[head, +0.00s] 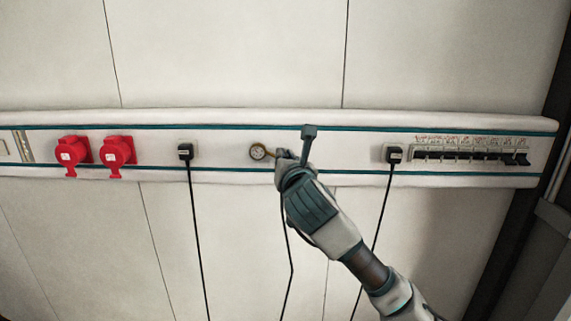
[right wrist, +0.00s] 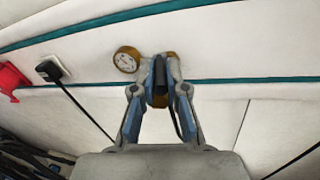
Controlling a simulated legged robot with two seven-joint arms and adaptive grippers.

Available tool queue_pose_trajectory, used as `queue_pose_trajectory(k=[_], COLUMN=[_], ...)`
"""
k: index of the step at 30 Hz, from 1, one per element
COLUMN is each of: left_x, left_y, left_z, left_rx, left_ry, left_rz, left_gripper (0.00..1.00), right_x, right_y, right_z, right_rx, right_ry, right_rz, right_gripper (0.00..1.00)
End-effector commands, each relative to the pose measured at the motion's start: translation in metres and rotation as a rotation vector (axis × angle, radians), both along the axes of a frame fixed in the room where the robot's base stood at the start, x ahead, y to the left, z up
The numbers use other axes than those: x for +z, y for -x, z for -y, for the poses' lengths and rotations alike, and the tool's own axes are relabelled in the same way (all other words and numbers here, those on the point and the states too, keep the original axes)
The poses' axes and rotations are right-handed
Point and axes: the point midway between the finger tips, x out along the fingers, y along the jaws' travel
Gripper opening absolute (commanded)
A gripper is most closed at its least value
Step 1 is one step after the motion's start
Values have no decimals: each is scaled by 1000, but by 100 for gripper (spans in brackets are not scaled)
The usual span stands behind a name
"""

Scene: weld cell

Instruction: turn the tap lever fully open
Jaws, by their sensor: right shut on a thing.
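The tap is on the white wall rail, with a round brass-rimmed gauge (head: 258,151) at its left; the gauge also shows in the right wrist view (right wrist: 126,61). My right gripper (head: 284,157) reaches up to the tap from the lower right. In the right wrist view its two fingers (right wrist: 160,72) are closed on the dark tap lever (right wrist: 159,77). Brass parts of the tap show behind and below the fingers. The fingers hide most of the tap body, so the lever's exact angle is hard to tell. My left gripper is out of view.
Two red sockets (head: 117,152) sit to the left on the rail (head: 225,134). Black plugs (head: 186,151) and (head: 394,154) with hanging cables flank the tap. A row of dark switches (head: 470,155) is at the right. The wall below is mostly bare.

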Motion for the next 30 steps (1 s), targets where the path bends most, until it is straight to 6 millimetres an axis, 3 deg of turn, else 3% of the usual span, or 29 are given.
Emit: queue_pose_trajectory(k=[14, 15, 18, 26, 30], left_x=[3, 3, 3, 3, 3], left_y=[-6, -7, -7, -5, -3], left_z=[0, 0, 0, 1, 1], left_rx=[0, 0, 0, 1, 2], left_ry=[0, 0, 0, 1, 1], left_rz=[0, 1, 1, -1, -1], left_gripper=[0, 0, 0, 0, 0], right_x=[0, 0, 0, -1, -1], right_y=[1, 1, 1, -2, 7], right_z=[-2, -3, -2, -2, 0], right_rx=[-1, -1, -1, -3, -2], right_ry=[1, 1, 1, 2, 1], right_rz=[0, 0, 0, -2, 0], right_gripper=[0, 18, 38, 38, 38])
